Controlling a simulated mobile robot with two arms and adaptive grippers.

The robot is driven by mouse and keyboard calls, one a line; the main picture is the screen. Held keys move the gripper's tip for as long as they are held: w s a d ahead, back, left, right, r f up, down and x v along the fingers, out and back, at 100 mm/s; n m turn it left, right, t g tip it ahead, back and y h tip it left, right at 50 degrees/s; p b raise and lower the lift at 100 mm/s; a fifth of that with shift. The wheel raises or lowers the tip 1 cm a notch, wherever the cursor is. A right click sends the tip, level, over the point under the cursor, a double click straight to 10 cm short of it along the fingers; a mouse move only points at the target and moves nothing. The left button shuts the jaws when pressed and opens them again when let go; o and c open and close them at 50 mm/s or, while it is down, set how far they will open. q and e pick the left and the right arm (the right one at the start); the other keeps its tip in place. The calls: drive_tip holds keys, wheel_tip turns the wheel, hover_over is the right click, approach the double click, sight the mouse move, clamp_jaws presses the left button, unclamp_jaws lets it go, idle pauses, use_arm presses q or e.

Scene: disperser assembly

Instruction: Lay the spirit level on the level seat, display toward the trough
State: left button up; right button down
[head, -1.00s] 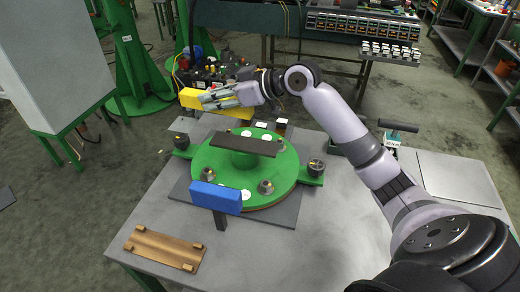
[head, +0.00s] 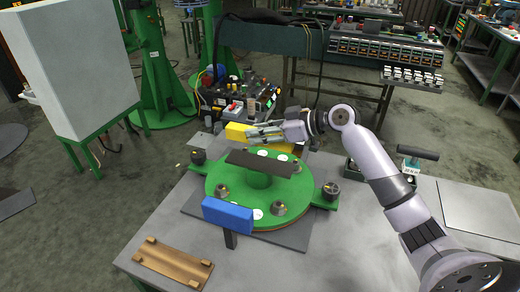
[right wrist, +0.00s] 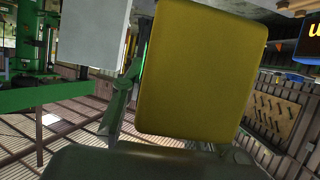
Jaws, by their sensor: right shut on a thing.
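A yellow block (head: 238,133), which I take to be the spirit level, is in my right gripper (head: 258,131), shut on it beyond the green disc (head: 205,182). It fills the middle of the right wrist view (right wrist: 200,70); no display shows on the visible face. A brown plate with raised corner blocks (head: 172,262) lies at the table's front left. A dark flat bar (head: 260,163) tops the disc's hub. I cannot tell surely which part is the level seat or the trough. My left gripper is out of view.
A blue block (head: 228,214) stands at the disc's near edge. Dark round knobs (head: 331,191) sit on the disc's side arms. A black-handled tool (head: 418,153) stands at the table's right. The grey table (head: 335,255) is clear at front right.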

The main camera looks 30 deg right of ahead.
sight(260, 162)
wheel_tip(260, 162, down, 6)
drive_tip(key=shift+f+p, duration=0.1)
drive_tip(key=shift+p, duration=0.3)
drive_tip(key=shift+f, duration=0.3)
drive_tip(key=shift+f, duration=0.15)
drive_tip(key=c, duration=1.2)
unclamp_jaws()
drive_tip(key=shift+c, duration=0.2)
